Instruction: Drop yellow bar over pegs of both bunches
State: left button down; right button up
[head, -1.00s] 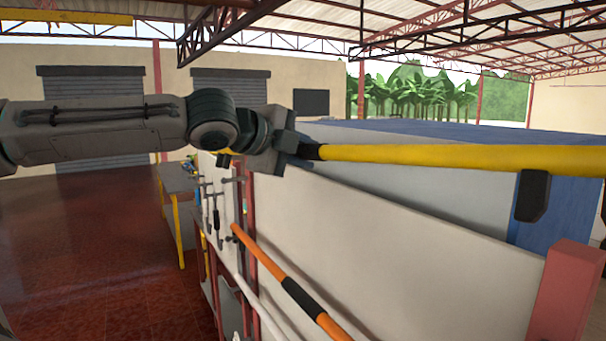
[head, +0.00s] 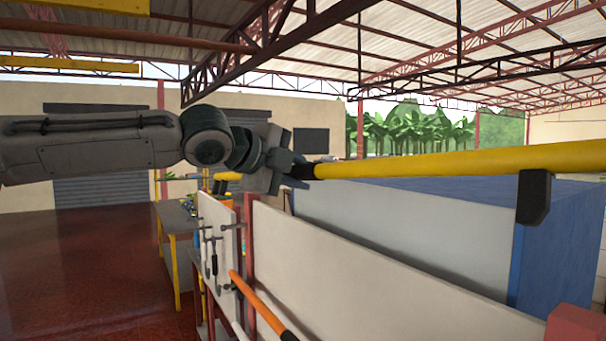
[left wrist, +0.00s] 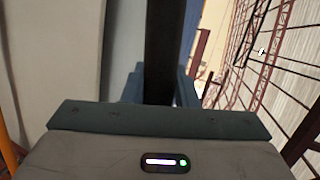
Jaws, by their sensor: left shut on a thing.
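The yellow bar (head: 440,161) runs across the right half of the head view and out past its right edge. A dark block (head: 534,197) hangs under it. My left gripper (head: 300,171) is shut on the bar's dark left end, holding it above the white panel. In the left wrist view, the dark bar end (left wrist: 164,50) runs straight out between the fingers of my left gripper (left wrist: 160,88). The far end of the bar is out of view. No bunches or pegs can be made out. My right gripper is not in view.
A long white panel (head: 380,255) stands below the bar, with a blue-topped box (head: 560,245) behind it. A red post top (head: 573,323) is at lower right. An orange bar (head: 258,306) slants at the panel's left. A workbench (head: 175,217) stands beyond; open red floor lies left.

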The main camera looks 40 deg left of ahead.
pick_arm(q)
jog(key=shift+s+a, duration=0.2)
jog(key=shift+s, duration=0.35)
jog(key=shift+s+a, duration=0.15)
jog(key=shift+s, duration=0.35)
jog(key=s+a+b, duration=0.2)
jog(key=s+b, duration=0.1)
jog(key=s, duration=0.4)
jog(key=shift+s+a+b, duration=0.2)
jog(key=shift+s+b, duration=0.2)
jog(key=shift+w, duration=0.1)
